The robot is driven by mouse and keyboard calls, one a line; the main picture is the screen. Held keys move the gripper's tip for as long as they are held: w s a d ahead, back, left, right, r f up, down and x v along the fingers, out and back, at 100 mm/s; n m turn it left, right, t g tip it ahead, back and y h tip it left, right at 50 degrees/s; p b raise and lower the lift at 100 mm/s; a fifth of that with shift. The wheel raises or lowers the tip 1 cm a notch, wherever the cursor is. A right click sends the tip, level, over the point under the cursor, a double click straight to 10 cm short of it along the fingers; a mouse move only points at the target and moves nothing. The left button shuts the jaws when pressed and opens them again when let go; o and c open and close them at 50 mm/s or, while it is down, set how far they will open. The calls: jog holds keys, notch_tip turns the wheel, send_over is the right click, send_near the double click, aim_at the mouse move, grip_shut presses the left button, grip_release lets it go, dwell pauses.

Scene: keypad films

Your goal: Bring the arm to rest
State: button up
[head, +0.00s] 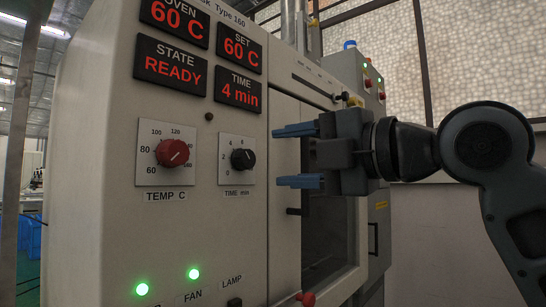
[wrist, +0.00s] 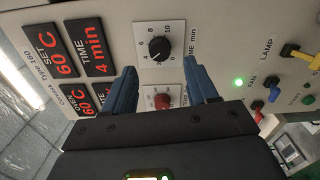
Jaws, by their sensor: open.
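My gripper (head: 298,156) is open and empty, its two blue fingers pointing left toward the oven panel in the head view. It is just right of the black time knob (head: 243,159); the gap to the panel is hard to judge. In the wrist view my gripper (wrist: 162,85) shows its fingers apart, with the time knob (wrist: 159,49) beyond them and the red temperature knob (wrist: 162,101) between them lower down. Nothing is held. My arm reaches in from the right.
The oven cabinet (head: 95,230) fills the left. Displays read oven 60 C, set 60 C, state READY (head: 171,69), time 4 min (head: 238,90). Green lamps (head: 193,273) are lit below. Switches (wrist: 290,50) stick out of the panel. A grey cabinet stands behind my gripper.

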jog(key=shift+s+d, duration=0.25)
jog(key=shift+d, duration=0.05)
